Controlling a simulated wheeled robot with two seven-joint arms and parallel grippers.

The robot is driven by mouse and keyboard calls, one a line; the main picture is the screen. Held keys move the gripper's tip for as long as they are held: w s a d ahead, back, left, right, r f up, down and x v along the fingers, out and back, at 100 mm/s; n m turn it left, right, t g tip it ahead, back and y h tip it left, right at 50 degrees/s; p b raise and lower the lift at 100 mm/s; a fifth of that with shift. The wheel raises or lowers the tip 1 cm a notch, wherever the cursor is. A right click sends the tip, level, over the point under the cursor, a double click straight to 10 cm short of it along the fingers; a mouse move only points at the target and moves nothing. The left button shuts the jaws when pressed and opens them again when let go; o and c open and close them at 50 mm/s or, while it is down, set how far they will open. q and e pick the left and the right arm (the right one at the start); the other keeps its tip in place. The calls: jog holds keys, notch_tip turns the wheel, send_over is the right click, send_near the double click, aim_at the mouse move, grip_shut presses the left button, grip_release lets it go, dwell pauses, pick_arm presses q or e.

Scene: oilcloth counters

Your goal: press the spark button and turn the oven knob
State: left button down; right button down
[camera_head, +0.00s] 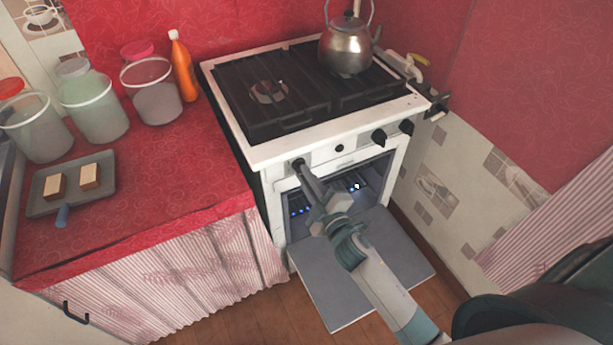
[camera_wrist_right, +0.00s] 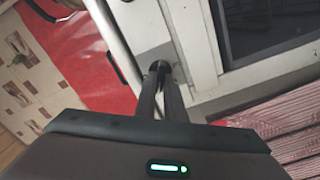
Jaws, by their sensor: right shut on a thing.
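The white stove's front panel (camera_head: 325,152) carries dark knobs and a small round black button, the likely spark button (camera_head: 339,148). My right gripper (camera_head: 300,168) reaches the leftmost knob, taken as the oven knob (camera_head: 298,162), and is shut on it. In the right wrist view, the fingers (camera_wrist_right: 162,82) close around the dark knob (camera_wrist_right: 158,66), which is partly hidden. Two more knobs, a middle one (camera_head: 378,138) and a right one (camera_head: 406,127), sit right of the button. Blue flame-like spots (camera_head: 300,211) glow inside the open oven. My left gripper is not in view.
The oven door (camera_head: 365,268) hangs open below my right arm. A kettle (camera_head: 346,50) stands on the stove top. The red counter (camera_head: 150,185) at left holds jars, an orange bottle (camera_head: 183,66) and a grey tray (camera_head: 75,201). A tiled wall closes the right side.

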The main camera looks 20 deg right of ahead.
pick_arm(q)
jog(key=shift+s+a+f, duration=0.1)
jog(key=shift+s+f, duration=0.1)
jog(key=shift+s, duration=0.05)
pick_arm(e)
jog(key=c, duration=1.8)
grip_release()
jog(key=shift+c, duration=0.2)
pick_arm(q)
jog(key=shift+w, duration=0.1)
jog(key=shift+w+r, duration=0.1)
